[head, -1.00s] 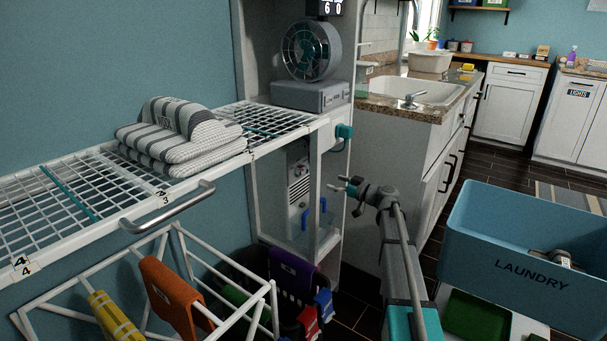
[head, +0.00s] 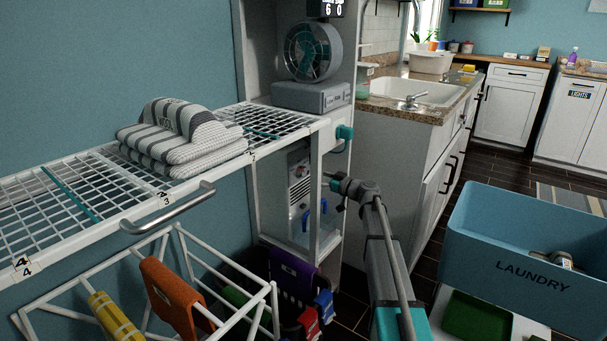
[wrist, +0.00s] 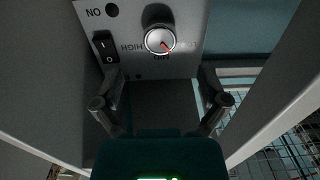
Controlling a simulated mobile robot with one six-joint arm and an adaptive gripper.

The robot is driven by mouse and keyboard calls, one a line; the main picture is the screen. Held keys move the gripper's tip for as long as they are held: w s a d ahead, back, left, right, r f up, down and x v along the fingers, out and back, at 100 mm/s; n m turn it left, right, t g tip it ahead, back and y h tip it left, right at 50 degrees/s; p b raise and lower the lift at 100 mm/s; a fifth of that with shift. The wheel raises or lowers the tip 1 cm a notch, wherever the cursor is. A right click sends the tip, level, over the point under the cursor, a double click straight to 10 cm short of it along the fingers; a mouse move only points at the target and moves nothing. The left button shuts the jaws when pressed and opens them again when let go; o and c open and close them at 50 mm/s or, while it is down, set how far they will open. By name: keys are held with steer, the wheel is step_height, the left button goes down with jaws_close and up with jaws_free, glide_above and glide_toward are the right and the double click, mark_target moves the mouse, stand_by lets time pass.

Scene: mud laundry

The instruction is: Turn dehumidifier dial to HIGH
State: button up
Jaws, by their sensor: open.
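The dehumidifier (head: 300,170) is the pale unit in the lower bay of the white cabinet, partly hidden behind a white post. In the wrist view its panel (wrist: 190,15) fills the top, with lettering upside down. The silver round dial (wrist: 159,40) sits there with a red pointer aimed down and right in the picture, between MID and the partly hidden label on the right. HIGH is left of the dial. My gripper (wrist: 160,76) is open and empty, its fingers apart on either side below the dial, not touching it. In the head view my gripper (head: 336,183) is beside the cabinet opening.
A black rocker switch (wrist: 104,46) is on the panel close to my left-hand finger. The white post (head: 317,200) and drying rack (head: 205,190) with folded towels (head: 180,135) border the opening. A blue laundry bin (head: 520,250) stands right.

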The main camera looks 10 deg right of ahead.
mark_target(305, 173)
steer(key=x, duration=0.7)
steer(key=shift+w+a, duration=0.1)
steer(key=shift+w, duration=0.05)
steer(key=c, duration=1.1)
